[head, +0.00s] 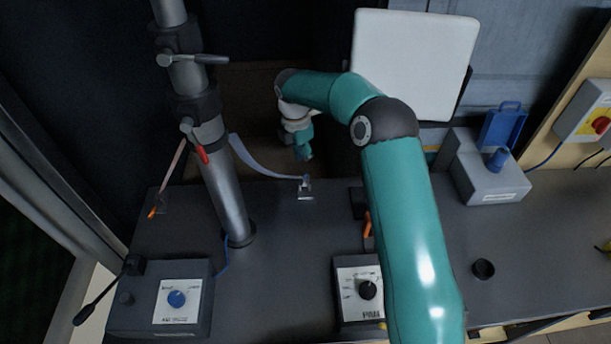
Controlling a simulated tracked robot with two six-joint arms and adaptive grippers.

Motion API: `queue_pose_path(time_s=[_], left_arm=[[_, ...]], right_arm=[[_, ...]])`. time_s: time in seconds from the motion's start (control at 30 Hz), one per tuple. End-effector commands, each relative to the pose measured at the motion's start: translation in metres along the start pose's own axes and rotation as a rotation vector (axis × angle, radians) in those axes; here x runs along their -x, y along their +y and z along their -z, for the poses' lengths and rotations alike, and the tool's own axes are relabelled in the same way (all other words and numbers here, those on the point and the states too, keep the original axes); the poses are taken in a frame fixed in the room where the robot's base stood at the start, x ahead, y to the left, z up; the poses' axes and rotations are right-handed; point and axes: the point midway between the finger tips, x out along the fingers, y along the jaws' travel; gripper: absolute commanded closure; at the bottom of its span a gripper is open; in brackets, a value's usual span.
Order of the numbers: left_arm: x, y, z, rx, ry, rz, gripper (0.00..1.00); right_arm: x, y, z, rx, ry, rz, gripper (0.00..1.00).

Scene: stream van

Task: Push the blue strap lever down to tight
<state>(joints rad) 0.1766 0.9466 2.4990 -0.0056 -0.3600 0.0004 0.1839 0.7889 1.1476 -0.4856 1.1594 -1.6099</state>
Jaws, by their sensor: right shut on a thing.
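A pale blue strap (262,164) runs from the mast (228,193) down to a small metal buckle (305,192) on the dark worktop's back edge. My right gripper (306,154) is just behind and above the buckle. Its jaws are small in the picture and shut on a blue piece there, which appears to be the blue strap lever (308,157). The arm and gripper hide much of the lever, so its exact angle is hard to tell. My left gripper is not in view.
An orange-ended strap (152,213) is left of the mast. Two control boxes with a blue knob (177,299) and a black knob (367,290) stand in front. A grey box with a blue lever (487,170) stands at right. The worktop between mast and buckle is clear.

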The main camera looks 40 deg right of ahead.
Motion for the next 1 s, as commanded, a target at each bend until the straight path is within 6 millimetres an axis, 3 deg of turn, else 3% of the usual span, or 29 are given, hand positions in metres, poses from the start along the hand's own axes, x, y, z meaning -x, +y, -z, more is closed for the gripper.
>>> queue_pose_path(time_s=[0.27,0.7,1.0], left_arm=[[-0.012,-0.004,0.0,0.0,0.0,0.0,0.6],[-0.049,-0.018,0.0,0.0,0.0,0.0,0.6],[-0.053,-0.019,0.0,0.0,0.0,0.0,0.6]], right_arm=[[-0.015,0.0,0.001,0.0,0.001,0.0,1.0],[-0.064,0.0,0.002,0.0,0.001,0.0,1.0],[-0.071,0.0,0.001,0.0,0.001,0.0,1.0]])
